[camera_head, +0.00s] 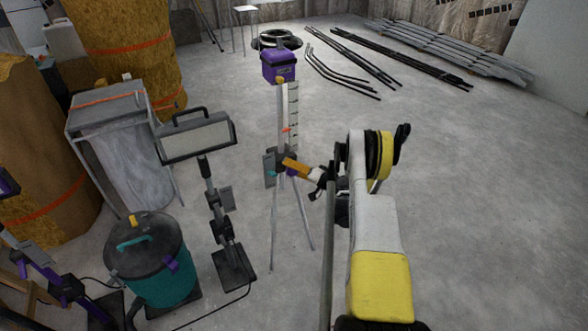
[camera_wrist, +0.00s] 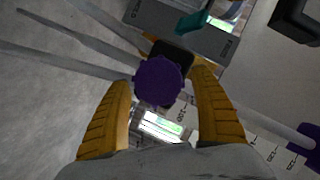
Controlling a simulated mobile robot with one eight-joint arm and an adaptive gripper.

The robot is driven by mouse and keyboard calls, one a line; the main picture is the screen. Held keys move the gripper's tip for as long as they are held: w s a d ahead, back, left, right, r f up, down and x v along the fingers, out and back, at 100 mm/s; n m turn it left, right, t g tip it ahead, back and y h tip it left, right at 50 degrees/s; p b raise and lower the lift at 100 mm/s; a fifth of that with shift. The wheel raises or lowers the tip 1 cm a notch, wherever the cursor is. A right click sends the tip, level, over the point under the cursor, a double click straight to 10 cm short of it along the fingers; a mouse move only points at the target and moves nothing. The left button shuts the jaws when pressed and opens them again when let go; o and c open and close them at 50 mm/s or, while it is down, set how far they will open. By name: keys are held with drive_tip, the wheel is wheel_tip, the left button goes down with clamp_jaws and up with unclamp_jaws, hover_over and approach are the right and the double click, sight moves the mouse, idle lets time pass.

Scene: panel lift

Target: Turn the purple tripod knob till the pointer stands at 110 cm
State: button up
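The tripod (camera_head: 281,115) stands upright on the floor with a purple device (camera_head: 279,66) on top. Its upright scale (camera_head: 293,105) carries a small red-orange pointer (camera_head: 287,130) in its lower part; the numbers are too small to read there. The round purple knob (camera_wrist: 158,82) faces the wrist camera; in the head view it is mostly hidden by my gripper (camera_head: 296,166). In the wrist view the yellow fingers of my gripper (camera_wrist: 163,79) stand apart, one on each side of the knob, with gaps visible.
A work light (camera_head: 198,138) on a stand and a teal vacuum (camera_head: 152,262) with a cable are left of the tripod. Wrapped rolls (camera_head: 125,50) stand at the far left. Dark pipes (camera_head: 400,57) lie behind.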

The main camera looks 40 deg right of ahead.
drive_tip(key=v, duration=0.7)
drive_tip(key=shift+s, duration=0.3)
drive_tip(key=shift+r, duration=0.1)
